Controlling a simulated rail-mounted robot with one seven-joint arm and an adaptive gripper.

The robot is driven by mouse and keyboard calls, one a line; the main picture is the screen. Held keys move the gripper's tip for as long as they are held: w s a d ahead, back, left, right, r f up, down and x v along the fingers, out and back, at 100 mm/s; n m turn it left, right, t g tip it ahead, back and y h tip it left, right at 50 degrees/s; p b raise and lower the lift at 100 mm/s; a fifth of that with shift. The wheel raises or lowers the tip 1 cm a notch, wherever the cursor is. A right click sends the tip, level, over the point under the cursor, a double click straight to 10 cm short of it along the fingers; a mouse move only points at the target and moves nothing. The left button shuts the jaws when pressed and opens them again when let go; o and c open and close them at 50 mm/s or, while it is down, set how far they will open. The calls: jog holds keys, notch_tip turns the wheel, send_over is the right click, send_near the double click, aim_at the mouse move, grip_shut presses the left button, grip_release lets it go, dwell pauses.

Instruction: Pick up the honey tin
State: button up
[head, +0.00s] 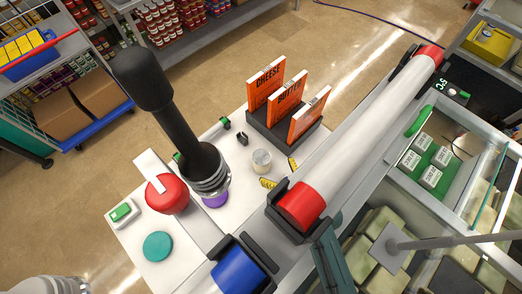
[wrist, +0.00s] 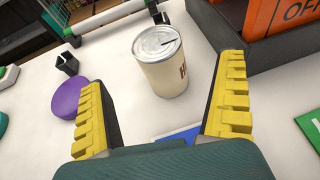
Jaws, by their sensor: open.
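The honey tin is a small cream can with a silvery lid and dark lettering partly showing on its side. It stands upright on the white table in the wrist view (wrist: 166,65), beyond and between my fingertips. In the head view my gripper's yellow fingers (head: 280,173) show just in front of the tin, and the rest of the gripper is largely hidden.
Orange boxes (head: 265,83) stand in a dark holder (head: 283,131) right of the tin. A purple disc (wrist: 67,100) and small black clips (wrist: 66,62) lie left. A blue flat piece (wrist: 186,135) lies before the tin. A red round object (head: 167,193) and teal disc (head: 158,246) lie farther left.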

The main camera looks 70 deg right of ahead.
aim_at(268, 163)
jog(key=x, duration=0.5)
jog(key=shift+w+d+f, duration=0.1)
jog(key=shift+w+f, duration=0.05)
jog(key=shift+w, duration=0.15)
jog(key=b+x, duration=0.1)
jog(key=x, duration=0.5)
jog(key=shift+w, duration=0.1)
jog(key=c, duration=1.5)
jog(key=shift+c, duration=0.2)
